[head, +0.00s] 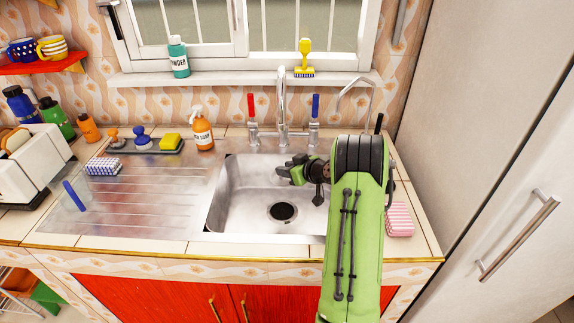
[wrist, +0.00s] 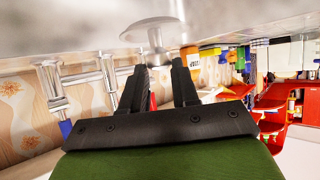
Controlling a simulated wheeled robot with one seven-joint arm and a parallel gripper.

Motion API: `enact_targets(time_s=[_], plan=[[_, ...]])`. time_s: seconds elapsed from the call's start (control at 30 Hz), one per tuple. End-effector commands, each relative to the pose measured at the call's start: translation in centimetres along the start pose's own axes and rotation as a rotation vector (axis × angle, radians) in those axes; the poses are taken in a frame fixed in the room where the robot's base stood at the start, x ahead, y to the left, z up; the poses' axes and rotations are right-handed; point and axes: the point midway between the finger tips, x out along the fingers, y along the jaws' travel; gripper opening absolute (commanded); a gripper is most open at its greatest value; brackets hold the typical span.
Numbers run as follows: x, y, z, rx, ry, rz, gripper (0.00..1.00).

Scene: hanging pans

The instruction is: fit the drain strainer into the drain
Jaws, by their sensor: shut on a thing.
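The drain (head: 283,211) is a dark round hole with a metal rim in the floor of the steel sink (head: 246,190). The drain strainer (wrist: 153,27) is a shiny metal disc with a short stem, seen in the wrist view just past my fingertips. My gripper (wrist: 159,66) is shut on the strainer's stem, with its two dark fingers on either side. In the head view my gripper (head: 284,174) is over the sink, behind the drain as I look at it. The strainer cannot be made out in the head view.
The tap (head: 282,105) with red and blue handles stands behind the sink. A pink sponge (head: 399,219) lies right of my arm. The draining board (head: 150,195) is mostly clear.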

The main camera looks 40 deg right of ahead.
Motion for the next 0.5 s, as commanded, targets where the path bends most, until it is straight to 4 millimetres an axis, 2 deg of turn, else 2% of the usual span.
enact_targets(time_s=[0.5], plan=[[3.0, 0.0, 5.5, 0.000, 0.000, -0.001, 0.00]])
